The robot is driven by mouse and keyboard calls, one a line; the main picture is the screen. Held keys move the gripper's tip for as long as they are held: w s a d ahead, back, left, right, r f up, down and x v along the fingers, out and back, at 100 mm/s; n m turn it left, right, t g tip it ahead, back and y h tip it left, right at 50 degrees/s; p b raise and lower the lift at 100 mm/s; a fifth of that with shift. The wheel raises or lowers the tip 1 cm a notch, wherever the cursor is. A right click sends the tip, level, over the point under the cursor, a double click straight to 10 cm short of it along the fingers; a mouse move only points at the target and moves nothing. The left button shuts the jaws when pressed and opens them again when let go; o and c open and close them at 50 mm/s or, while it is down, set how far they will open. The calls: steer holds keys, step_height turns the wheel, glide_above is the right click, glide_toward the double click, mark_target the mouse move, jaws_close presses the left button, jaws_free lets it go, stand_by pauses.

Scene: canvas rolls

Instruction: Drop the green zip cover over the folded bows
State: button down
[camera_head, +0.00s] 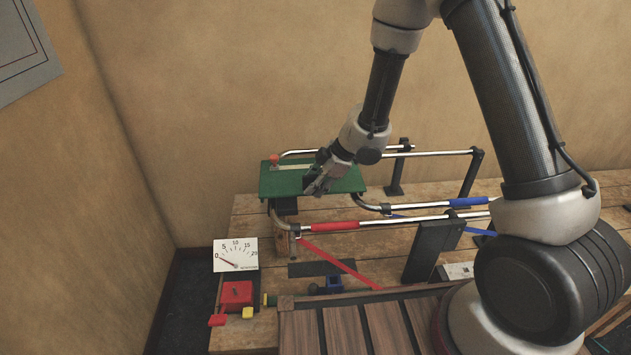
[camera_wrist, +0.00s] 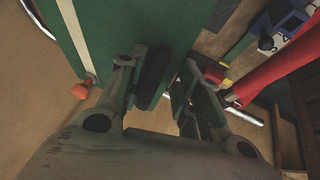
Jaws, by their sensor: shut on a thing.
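The green zip cover (camera_head: 285,180) is a flat green panel with a pale zip strip and an orange-red knob at its far left. It lies level at the left end of the folded bows (camera_head: 400,222), which are bent metal tubes with red and blue sleeves. My gripper (camera_head: 318,187) is at the cover's front right part and is shut on it. In the wrist view the cover (camera_wrist: 115,25) fills the upper middle, beyond my gripper (camera_wrist: 168,85). The fingers hide the exact grip. Whether the cover rests on the tubes or hovers just above them is unclear.
A dial card (camera_head: 236,254) and a red block (camera_head: 236,293) stand at the table's front left. A red strap (camera_head: 340,262) slants down from the tubes. A dark upright plate (camera_head: 432,250) stands right of centre. Dark wooden slats (camera_head: 345,330) lie in front.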

steer(key=shift+f, duration=0.75)
steer(key=c, duration=0.9)
jaws_free()
steer(key=v, duration=1.2)
